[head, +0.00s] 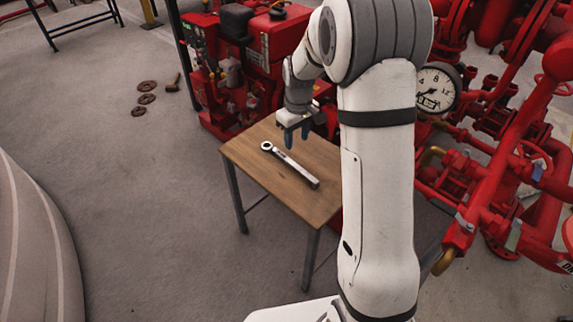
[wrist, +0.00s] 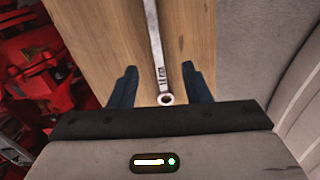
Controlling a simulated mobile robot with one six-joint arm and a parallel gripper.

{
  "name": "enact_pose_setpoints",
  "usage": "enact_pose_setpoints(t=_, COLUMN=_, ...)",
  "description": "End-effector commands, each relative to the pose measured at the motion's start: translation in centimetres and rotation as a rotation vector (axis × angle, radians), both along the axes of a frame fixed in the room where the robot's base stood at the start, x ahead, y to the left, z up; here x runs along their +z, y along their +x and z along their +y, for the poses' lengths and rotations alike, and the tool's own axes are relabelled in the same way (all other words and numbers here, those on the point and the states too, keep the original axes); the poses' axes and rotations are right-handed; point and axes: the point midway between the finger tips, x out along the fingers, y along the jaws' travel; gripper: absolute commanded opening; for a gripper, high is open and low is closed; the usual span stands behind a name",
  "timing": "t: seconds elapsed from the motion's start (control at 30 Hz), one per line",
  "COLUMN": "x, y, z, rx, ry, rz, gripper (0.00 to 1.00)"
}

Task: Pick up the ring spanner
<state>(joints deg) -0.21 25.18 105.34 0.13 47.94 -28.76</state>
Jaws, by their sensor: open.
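The ring spanner (head: 290,165) is a silver bar with a ring end, lying flat on a small wooden-topped table (head: 245,160). Its ring end points to the far left in the head view and its other end to the near right. My gripper (head: 297,132) is open and empty above the table, close to the ring end. In the wrist view the spanner (wrist: 155,45) runs up the picture, with its ring low between my two dark fingers (wrist: 160,82). The fingers are apart from it on both sides.
A red engine unit (head: 265,50) stands right behind the table. Red pipework with a pressure gauge (head: 436,90) stands to the right.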

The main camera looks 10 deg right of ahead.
Motion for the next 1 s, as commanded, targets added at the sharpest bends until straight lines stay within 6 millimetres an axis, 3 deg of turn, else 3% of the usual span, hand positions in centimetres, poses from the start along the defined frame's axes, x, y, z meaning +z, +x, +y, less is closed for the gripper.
enact_pose_setpoints(t=0.03, x=-2.1, y=0.7, z=0.2, rx=0.020, ry=-0.001, rz=0.008, gripper=0.44)
enact_pose_setpoints(t=0.13, x=-3.9, y=1.7, z=0.4, rx=0.048, ry=-0.002, rz=0.015, gripper=0.44)
enact_pose_setpoints(t=0.57, x=-8.1, y=1.9, z=0.3, rx=0.065, ry=-0.002, rz=0.021, gripper=0.44)
enact_pose_setpoints(t=0.83, x=-12.0, y=1.3, z=-0.2, rx=0.066, ry=-0.002, rz=0.022, gripper=0.44)
enact_pose_setpoints(t=1.0, x=-12.6, y=1.4, z=-0.1, rx=0.066, ry=-0.002, rz=0.019, gripper=0.44)
